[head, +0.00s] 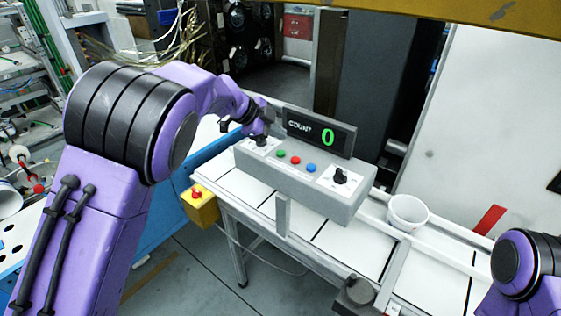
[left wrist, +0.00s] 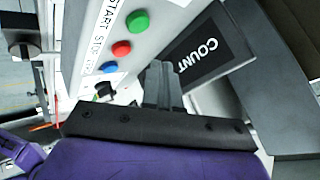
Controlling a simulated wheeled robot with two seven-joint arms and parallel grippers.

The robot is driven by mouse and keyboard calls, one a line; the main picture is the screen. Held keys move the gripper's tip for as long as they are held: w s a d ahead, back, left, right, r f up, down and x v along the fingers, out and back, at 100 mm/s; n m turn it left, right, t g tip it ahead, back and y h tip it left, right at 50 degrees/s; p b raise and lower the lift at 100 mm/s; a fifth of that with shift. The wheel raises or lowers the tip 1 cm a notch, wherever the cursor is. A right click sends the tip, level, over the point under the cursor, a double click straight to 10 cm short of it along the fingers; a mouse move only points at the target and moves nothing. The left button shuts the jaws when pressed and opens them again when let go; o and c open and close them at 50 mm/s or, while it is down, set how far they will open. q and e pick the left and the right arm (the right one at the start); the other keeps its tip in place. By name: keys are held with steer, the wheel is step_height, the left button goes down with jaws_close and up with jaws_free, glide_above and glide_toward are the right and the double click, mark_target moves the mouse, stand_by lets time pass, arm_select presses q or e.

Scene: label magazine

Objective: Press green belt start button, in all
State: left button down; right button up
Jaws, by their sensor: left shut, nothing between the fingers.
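A grey control box (head: 300,180) stands on the conveyor with a green button (head: 281,153), a red button (head: 295,160) and a blue button (head: 311,168) in a row. A display (head: 318,132) behind them reads COUNT 0. My left gripper (head: 262,139) is shut and empty over the box's left end, left of the green button and apart from it. In the left wrist view, the shut fingers (left wrist: 161,80) point toward the panel, with the green button (left wrist: 137,21) up and left of them, beside the START label. My right gripper is out of view; only part of its arm shows.
A black knob (head: 340,176) is on the box's right end. A white tub (head: 407,212) stands on the conveyor to the right. A yellow box with a red button (head: 198,203) hangs at the conveyor's left end. A yellow beam (head: 460,14) crosses the top.

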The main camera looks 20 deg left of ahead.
mark_target(278, 153)
arm_select(q)
steer(key=shift+w+f, duration=0.1)
steer(key=shift+f, duration=1.35)
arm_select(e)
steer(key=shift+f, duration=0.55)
arm_select(q)
steer(key=shift+f, duration=0.4)
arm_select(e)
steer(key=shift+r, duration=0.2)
